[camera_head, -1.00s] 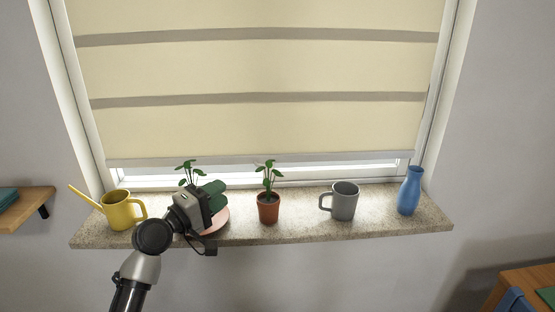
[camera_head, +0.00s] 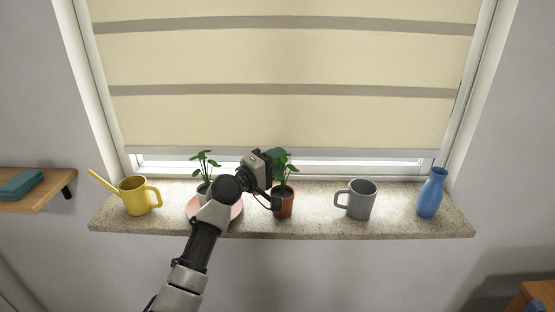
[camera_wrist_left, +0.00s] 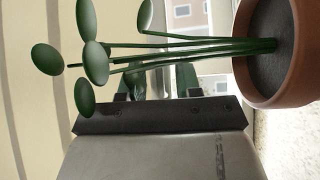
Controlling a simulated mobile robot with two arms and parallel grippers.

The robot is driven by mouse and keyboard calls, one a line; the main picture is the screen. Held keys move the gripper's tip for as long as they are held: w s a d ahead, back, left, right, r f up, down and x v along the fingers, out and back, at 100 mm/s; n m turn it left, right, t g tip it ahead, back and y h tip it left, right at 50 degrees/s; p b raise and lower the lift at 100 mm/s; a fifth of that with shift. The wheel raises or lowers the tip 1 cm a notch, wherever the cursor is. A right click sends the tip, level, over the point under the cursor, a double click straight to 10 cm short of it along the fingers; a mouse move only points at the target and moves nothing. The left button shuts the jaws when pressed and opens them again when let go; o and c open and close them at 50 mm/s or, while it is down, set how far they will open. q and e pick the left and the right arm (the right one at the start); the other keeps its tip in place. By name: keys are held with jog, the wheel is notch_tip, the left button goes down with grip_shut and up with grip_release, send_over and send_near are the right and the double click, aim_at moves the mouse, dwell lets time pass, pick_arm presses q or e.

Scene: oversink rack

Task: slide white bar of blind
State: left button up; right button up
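The white bar (camera_head: 350,153) runs along the lower edge of the cream blind (camera_head: 280,120), just above a bright strip of window. My left gripper (camera_head: 276,156) reaches up from below, over the sill in front of the window. Its green fingers are at about the bar's height in the picture, overlapping the right potted plant (camera_head: 284,204). In the left wrist view the green fingers (camera_wrist_left: 160,80) stand apart with nothing seen between them, partly behind plant leaves. I cannot tell whether they touch the bar. My right gripper is not in view.
On the stone sill (camera_head: 320,222) stand a yellow watering can (camera_head: 134,196), a plant on a pink saucer (camera_head: 236,212), a grey mug (camera_head: 362,200) and a blue vase (camera_head: 431,193). A wooden shelf (camera_head: 50,188) is at left. The sill between plant and mug is clear.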

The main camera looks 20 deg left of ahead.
pick_arm(q)
jog(key=shift+d, duration=0.1)
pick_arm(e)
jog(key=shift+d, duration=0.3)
pick_arm(q)
grip_shut()
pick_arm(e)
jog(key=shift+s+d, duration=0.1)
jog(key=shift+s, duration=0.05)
pick_arm(q)
jog(key=shift+w, duration=0.1)
